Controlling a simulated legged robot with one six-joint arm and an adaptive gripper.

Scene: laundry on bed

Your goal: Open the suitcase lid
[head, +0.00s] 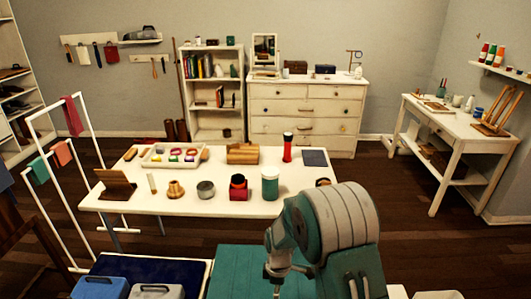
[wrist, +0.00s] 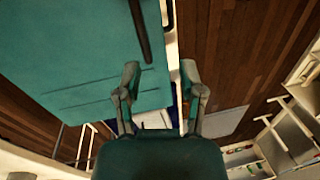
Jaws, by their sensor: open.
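The teal suitcase (head: 238,268) lies at the bottom centre of the head view, its flat top partly hidden by my arm and cut by the frame. In the wrist view the large teal panel of the suitcase (wrist: 85,60) fills the upper left, with a dark bar (wrist: 140,30) along its right part. The lid looks shut, but its edge is not clear. My gripper (wrist: 160,95) is open and empty, its fingers apart near the panel's lower right corner. I cannot tell whether a finger touches it. In the head view the fingertips are not clear.
A dark blue panel (head: 150,270) and blue (head: 98,288) and grey (head: 157,292) boxes lie left of the suitcase. Beyond is a white table (head: 125,204) with jars and a tray. A drying rack (head: 60,200) stands left. Wooden floor (head: 400,240) is clear at right.

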